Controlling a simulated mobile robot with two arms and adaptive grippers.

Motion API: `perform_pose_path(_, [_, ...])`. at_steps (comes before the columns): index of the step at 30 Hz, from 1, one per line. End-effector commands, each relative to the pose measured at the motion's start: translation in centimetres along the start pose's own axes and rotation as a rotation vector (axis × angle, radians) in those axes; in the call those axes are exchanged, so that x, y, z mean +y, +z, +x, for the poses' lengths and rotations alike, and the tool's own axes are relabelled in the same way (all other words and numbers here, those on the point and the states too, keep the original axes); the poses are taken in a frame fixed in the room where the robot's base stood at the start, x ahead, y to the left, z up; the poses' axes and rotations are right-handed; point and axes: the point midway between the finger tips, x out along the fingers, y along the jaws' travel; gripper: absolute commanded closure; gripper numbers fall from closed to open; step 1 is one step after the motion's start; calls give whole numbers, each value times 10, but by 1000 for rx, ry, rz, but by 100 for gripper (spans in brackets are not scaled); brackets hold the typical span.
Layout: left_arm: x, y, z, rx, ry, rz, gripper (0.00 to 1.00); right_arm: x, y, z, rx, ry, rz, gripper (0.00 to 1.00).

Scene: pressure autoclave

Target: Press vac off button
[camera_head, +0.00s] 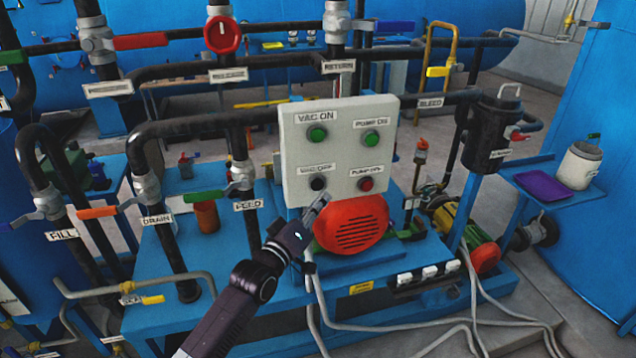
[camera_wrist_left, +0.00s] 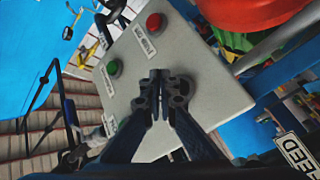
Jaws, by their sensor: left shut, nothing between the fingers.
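The control panel (camera_head: 342,160) is a pale grey plate with four round buttons. The vac off button (camera_head: 318,183) is dark, at its lower left, under a partly blurred label (camera_head: 314,168). My left gripper (camera_head: 320,199) is shut and empty, its tips just below that button in the head view; I cannot tell if they touch the panel. In the left wrist view the shut fingers (camera_wrist_left: 160,82) stand over the panel (camera_wrist_left: 205,75), and the vac off button does not show there. My right gripper is not in view.
Other buttons are the green vac on button (camera_head: 317,133), the green pump on button (camera_head: 370,137) and the red pump off button (camera_head: 366,184). A red motor cover (camera_head: 352,228) bulges below the panel. Dark pipes (camera_head: 190,128) with valves stand at the left.

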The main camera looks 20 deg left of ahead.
Motion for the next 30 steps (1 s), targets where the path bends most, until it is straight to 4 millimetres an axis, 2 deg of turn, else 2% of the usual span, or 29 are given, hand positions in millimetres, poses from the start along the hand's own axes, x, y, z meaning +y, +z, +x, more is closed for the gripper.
perform_pose_path(1, [6, 0, -4, 0, -2, -2, 100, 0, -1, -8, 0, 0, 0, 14])
perform_pose_path(9, [16, 13, -20, 0, -1, -1, 100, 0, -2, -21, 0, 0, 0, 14])
perform_pose_path(30, [16, 15, -22, 0, -1, 1, 100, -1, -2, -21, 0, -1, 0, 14])
